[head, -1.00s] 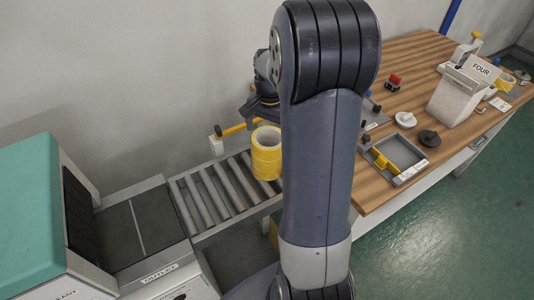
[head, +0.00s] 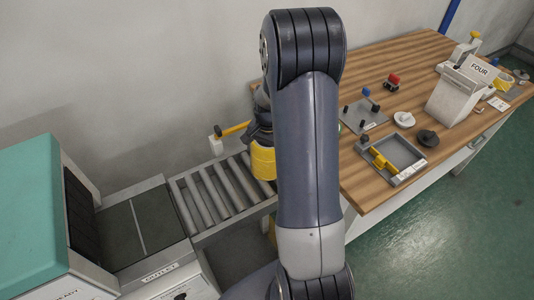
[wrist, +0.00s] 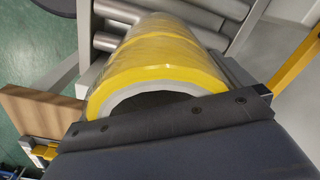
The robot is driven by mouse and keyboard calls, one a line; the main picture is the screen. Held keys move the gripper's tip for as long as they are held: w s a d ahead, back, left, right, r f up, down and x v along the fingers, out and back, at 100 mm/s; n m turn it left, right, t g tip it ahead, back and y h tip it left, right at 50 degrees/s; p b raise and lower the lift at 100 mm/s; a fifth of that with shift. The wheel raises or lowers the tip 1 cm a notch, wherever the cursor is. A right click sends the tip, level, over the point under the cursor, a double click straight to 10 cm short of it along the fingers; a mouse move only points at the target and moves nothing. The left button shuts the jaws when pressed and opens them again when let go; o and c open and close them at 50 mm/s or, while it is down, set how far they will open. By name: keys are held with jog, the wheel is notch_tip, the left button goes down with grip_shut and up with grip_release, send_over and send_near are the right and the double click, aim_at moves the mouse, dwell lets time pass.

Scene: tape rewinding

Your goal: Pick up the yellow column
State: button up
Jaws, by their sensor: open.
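The yellow column (head: 263,163), a stack of yellow tape rolls, stands upright on the roller conveyor at its end by the wooden table. My arm hides its right side in the head view. In the wrist view the yellow column (wrist: 160,62) fills the middle, with its grey inner core showing. My gripper (head: 262,135) is over the top of the column, mostly hidden behind my arm. Its dark edge (wrist: 165,118) crosses the column's near end in the wrist view. The gripper is open; I cannot tell whether it touches the column.
A yellow arm on a white post (head: 232,130) stands behind the conveyor (head: 212,195), close to the column. The wooden table (head: 400,75) holds a grey tray (head: 388,165) and a white box marked FOUR (head: 458,98). A teal-topped machine (head: 32,205) stands at left.

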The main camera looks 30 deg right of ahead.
jog(key=shift+c, duration=0.6)
jog(key=c, duration=0.9)
jog(key=shift+w+r, duration=0.1)
